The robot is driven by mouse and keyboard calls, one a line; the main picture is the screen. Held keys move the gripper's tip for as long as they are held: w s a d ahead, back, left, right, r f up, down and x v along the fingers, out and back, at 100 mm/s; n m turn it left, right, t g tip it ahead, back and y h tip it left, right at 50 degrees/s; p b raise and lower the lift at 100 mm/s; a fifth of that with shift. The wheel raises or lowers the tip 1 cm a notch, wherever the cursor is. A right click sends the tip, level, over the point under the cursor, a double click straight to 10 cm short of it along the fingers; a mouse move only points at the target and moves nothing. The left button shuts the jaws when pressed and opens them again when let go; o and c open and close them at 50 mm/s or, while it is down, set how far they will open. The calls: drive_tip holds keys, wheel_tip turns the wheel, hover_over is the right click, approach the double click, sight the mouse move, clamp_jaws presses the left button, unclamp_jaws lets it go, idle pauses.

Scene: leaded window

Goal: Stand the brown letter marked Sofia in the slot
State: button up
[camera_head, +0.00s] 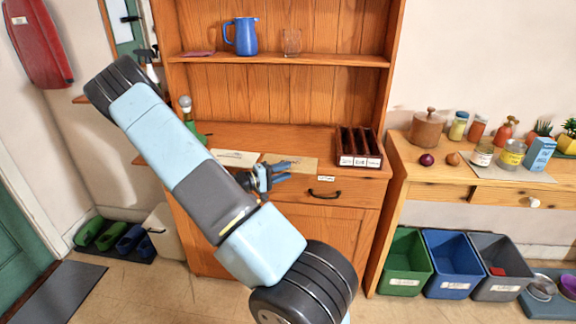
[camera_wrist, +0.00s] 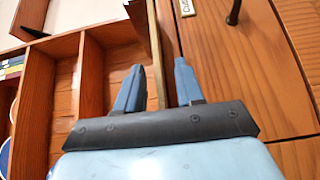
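A brown letter (camera_head: 297,164) lies flat on the cabinet counter near its front edge; its writing is too small to read. A dark slotted rack (camera_head: 358,147) with small white labels stands to its right on the counter. My gripper (camera_head: 283,172) is at the counter's front edge, by the letter's front left part. In the wrist view my gripper (camera_wrist: 160,80) has its two blue fingers apart, one on each side of a thin edge seen end-on. I cannot tell whether that edge is counter or letter. No grip on the letter shows.
A paler letter (camera_head: 235,158) lies left of the brown one. A spray bottle (camera_head: 146,65) stands farther left. A blue jug (camera_head: 243,36) and a glass (camera_head: 291,42) stand on the shelf above. A drawer handle (camera_head: 324,195) sticks out below the counter.

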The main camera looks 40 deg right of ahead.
drive_tip(key=shift+c, duration=0.5)
clamp_jaws()
drive_tip(key=shift+r, duration=0.15)
